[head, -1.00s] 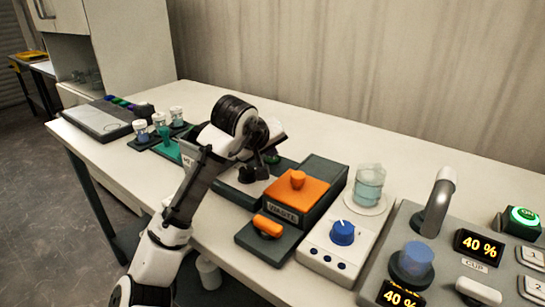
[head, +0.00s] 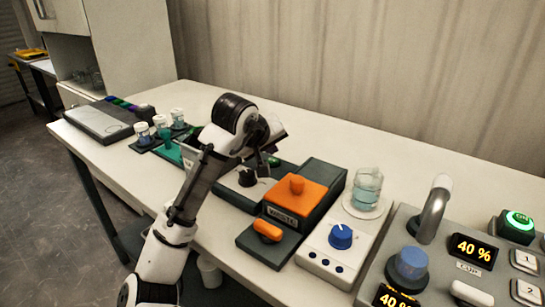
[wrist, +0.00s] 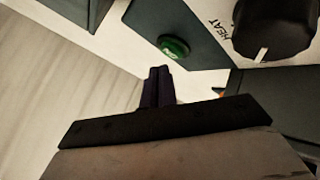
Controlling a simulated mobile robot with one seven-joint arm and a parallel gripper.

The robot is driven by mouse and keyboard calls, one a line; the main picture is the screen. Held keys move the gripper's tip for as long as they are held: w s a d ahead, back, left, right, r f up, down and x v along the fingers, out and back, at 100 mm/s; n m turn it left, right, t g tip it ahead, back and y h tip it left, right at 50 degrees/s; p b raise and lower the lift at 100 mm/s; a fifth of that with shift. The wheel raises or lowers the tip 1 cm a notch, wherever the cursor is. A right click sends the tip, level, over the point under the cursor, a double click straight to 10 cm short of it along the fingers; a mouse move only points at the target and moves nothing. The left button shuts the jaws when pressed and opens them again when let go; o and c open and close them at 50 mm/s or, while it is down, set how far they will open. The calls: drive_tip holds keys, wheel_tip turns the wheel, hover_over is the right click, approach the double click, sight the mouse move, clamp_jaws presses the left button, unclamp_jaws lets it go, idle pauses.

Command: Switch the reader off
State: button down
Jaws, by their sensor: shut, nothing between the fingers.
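No part is legibly marked as the reader. A green button (wrist: 174,48) sits on a dark panel in the wrist view; its lettering is too blurred to read. It also shows as a small green spot in the head view (head: 274,161), behind a black knob (head: 247,178). In the wrist view the black knob (wrist: 272,28) stands by the word HEAT. My gripper (wrist: 160,72) is shut and empty, its fingertips just below the green button in the picture; I cannot tell whether they touch anything. In the head view my arm hides the fingertips.
An orange-topped WASTE box (head: 300,193) stands right of my arm. Beyond it are a blue-knobbed unit (head: 340,237), a beaker (head: 367,188) and a panel with a lit green ON button (head: 517,224). Small jars (head: 162,126) and a grey device (head: 97,120) stand left.

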sight(271, 162)
wheel_tip(271, 162, up, 5)
drive_tip(key=p, duration=0.4)
drive_tip(key=shift+r+p, duration=0.15)
drive_tip(key=shift+p, duration=0.15)
